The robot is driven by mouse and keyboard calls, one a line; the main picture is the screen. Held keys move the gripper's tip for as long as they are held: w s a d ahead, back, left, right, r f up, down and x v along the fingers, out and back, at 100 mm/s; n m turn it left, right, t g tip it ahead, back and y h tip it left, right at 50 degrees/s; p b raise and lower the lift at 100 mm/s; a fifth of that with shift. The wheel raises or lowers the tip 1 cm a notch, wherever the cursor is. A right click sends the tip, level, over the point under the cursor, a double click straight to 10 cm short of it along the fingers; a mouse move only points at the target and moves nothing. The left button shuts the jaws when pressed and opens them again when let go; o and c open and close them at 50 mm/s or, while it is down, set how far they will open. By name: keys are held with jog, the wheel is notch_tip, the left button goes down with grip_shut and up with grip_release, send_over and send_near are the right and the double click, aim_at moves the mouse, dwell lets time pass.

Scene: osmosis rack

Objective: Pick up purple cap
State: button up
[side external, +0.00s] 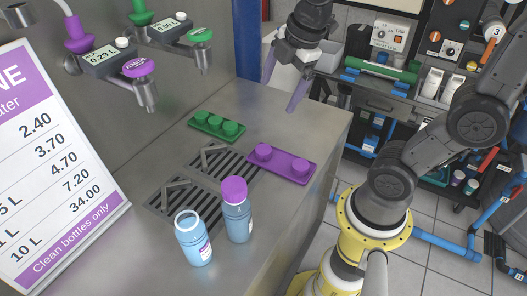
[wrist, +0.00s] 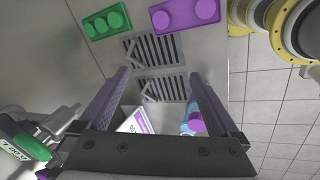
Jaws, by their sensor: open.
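Two round purple caps sit on the purple tray (side external: 281,161) on the counter: a left cap (side external: 263,151) and a right cap (side external: 299,168). They also show at the top of the wrist view, as one cap (wrist: 160,19) and another (wrist: 205,9). Another purple cap (side external: 234,189) is on a blue bottle (side external: 238,222) in front of the drain grates. My gripper (side external: 278,96) is open and empty, above the counter and behind the purple tray in the side view. In the wrist view its fingers (wrist: 158,73) are wide apart with grates between them.
An uncapped blue bottle (side external: 193,240) stands beside the capped one. A green tray (side external: 213,133) with green caps lies behind the grates (side external: 185,207). Taps (side external: 146,92) hang over the counter's left side. A price sign (side external: 50,170) stands at left.

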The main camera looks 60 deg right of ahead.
jog(key=w+d+f+n+g, duration=0.3)
jog(key=w+d+f, duration=0.1)
jog(key=w+f, duration=0.25)
jog(key=m, duration=0.1)
send_over(263, 150)
jog(key=shift+g, duration=0.4)
jog(key=f, duration=1.1)
jog(key=shift+s+f, duration=0.3)
jog(key=shift+f, duration=0.05)
jog(key=shift+w+d+f, duration=0.1)
jog(key=shift+w+f, duration=0.05)
jog(key=shift+f, duration=1.35)
jog(key=shift+w+f, duration=0.15)
jog(key=shift+f, duration=1.3)
jog(key=c, duration=1.4)
